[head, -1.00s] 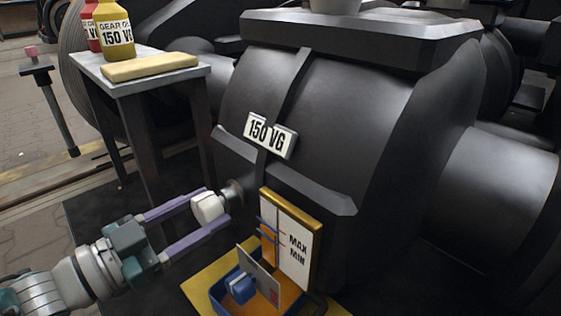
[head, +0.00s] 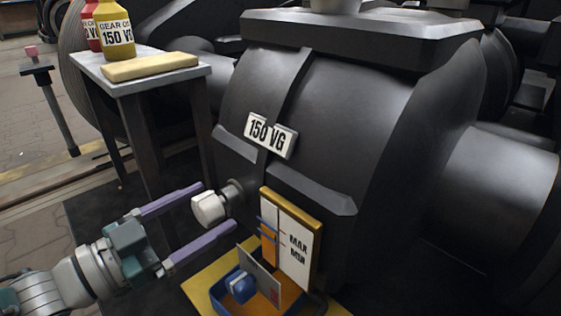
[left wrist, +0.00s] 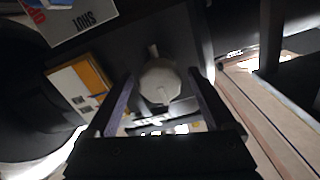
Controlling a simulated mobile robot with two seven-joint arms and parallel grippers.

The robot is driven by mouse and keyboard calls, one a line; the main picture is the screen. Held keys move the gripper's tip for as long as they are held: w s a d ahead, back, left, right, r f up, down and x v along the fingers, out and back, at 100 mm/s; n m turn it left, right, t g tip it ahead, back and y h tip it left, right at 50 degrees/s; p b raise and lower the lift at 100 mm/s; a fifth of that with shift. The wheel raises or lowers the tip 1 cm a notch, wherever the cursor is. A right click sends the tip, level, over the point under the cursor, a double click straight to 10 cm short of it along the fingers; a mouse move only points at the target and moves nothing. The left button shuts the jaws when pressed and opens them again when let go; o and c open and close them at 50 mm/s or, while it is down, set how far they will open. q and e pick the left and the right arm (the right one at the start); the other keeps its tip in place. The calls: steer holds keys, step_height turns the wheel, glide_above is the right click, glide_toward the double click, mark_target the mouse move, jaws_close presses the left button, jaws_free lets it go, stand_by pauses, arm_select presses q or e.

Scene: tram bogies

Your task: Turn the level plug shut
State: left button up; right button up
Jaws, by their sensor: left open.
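The level plug (head: 209,210) is a pale, faceted knob at the end of a short metal stem on the dark gear case (head: 330,110). In the left wrist view the plug (left wrist: 160,82) faces me, with a small pin at its upper edge. My left gripper (head: 218,206) is open, its two purple fingers on either side of the plug. Gaps show between plug and fingers in the left wrist view. A plate marked SHUT (left wrist: 85,22) appears upside down in the left wrist view. My right gripper is not in view.
A gauge marked MAX and MIN (head: 297,250) stands right of the plug. A blue tray with a grey upright plate (head: 260,272) is below it.

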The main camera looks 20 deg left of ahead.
arm_select(q)
steer(key=shift+s+a, duration=0.1)
steer(key=shift+s, duration=0.2)
steer(key=p+v, duration=0.2)
steer(key=v, duration=0.7)
steer(key=shift+s+a, duration=0.1)
steer(key=shift+s, duration=0.05)
